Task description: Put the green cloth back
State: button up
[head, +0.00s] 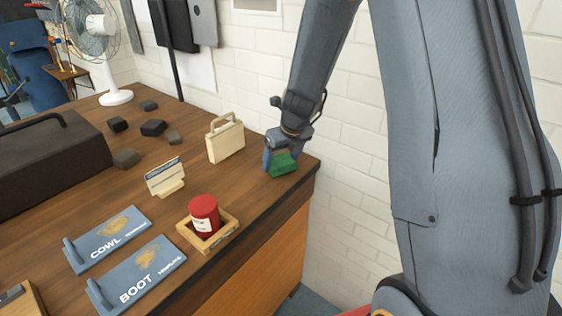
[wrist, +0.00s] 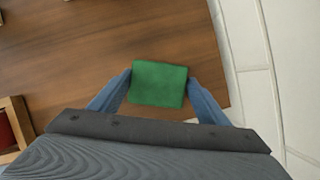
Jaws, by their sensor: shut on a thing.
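The green cloth (head: 283,163) is a small folded block at the back right corner of the wooden counter. My gripper (head: 268,160) is shut on it, with one blue finger showing at its left side in the head view. In the wrist view the green cloth (wrist: 159,84) sits between the two blue fingertips of my gripper (wrist: 159,84), one at each side. The cloth is at or just above the counter top; I cannot tell whether it touches.
A cream case-shaped block (head: 225,140) stands left of the cloth. A red can (head: 204,215) sits in a wooden tray (head: 228,238) nearer the front. A small sign (head: 165,178), dark lumps (head: 153,128) and two blue templates (head: 135,277) lie further left. A white brick wall (head: 355,160) is close on the right.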

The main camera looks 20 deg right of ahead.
jog(key=o, duration=1)
jog(key=p+v, duration=0.1)
jog(key=v, duration=1)
jog(key=s+f+n+g, duration=0.1)
jog(key=s+n, duration=0.9)
jog(key=n, duration=0.6)
jog(key=s+a+f+n+g+h, duration=0.1)
jog(key=s+n, duration=0.9)
jog(key=n, duration=0.7)
jog(key=shift+s+f+g, duration=0.25)
jog(key=shift+s+g, duration=0.05)
jog(key=shift+s, duration=0.05)
